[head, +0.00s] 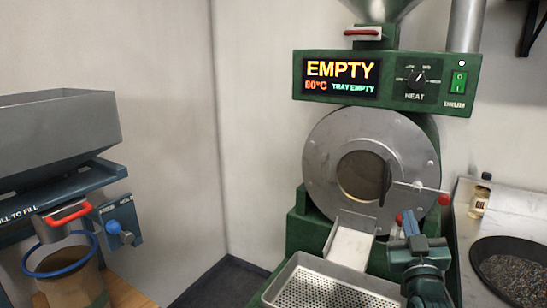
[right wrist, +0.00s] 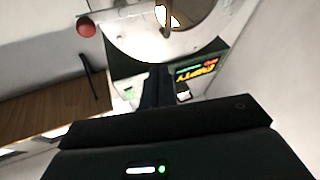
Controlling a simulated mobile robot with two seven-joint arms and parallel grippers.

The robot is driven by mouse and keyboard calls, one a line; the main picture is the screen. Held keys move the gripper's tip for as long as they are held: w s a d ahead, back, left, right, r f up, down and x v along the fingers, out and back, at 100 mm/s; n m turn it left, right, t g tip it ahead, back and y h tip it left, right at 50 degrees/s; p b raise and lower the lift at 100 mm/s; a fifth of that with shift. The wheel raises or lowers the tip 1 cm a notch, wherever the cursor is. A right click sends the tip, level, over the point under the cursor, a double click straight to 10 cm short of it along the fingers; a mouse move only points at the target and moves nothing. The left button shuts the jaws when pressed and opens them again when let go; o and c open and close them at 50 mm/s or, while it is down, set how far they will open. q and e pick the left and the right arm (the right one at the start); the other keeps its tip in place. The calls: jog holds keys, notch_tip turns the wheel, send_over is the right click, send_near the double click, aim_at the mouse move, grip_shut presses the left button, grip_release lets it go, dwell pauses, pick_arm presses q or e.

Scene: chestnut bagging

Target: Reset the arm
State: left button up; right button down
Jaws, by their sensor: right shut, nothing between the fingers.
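My right gripper (head: 408,224) is in the lower right of the head view, its fingers pointing up. It is shut and empty, just right of the chute (head: 350,245) and below the roaster's round drum front (head: 323,165). In the right wrist view the closed fingers (right wrist: 157,82) point towards the roaster front (right wrist: 125,38). A lever with a red knob (head: 444,200) is just above and right of the gripper; whether they touch is unclear. My left gripper is not in view.
A green control box (head: 437,98) reads EMPTY, 60°C, TRAY EMPTY. A perforated metal tray (head: 283,272) is below the chute. A dark pan (head: 474,262) and small bottle (head: 479,199) are at right. A filling hopper (head: 60,125) with a bag in a blue ring (head: 28,268) is at left.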

jog(key=s+a+f+n+g+y+p, duration=0.1)
jog(key=s+a+f+g+y, duration=0.15)
jog(key=s+f, duration=0.2)
jog(key=s+a+f+n+g+y, duration=0.1)
jog(key=s+a+f, duration=0.2)
jog(key=f, duration=0.3)
jog(key=s+a+f+g+y+p, duration=0.1)
jog(key=s+a+f+g, duration=0.15)
jog(key=f, duration=0.35)
jog(key=s+a+f+g+y, duration=0.1)
jog(key=s+a+f, duration=0.1)
jog(key=s, duration=0.4)
jog(key=s+a+f+g+p, duration=0.1)
jog(key=s+a+f+g, duration=0.1)
jog(key=s+f, duration=0.3)
jog(key=s+a+f+g+y, duration=0.1)
jog(key=s+a+f+g, duration=0.1)
jog(key=s, duration=0.6)
jog(key=shift+a+f+y, duration=0.35)
jog(key=shift+a+f, duration=0.3)
jog(key=shift+a, duration=0.3)
jog(key=c, duration=2.2)
grip_release()
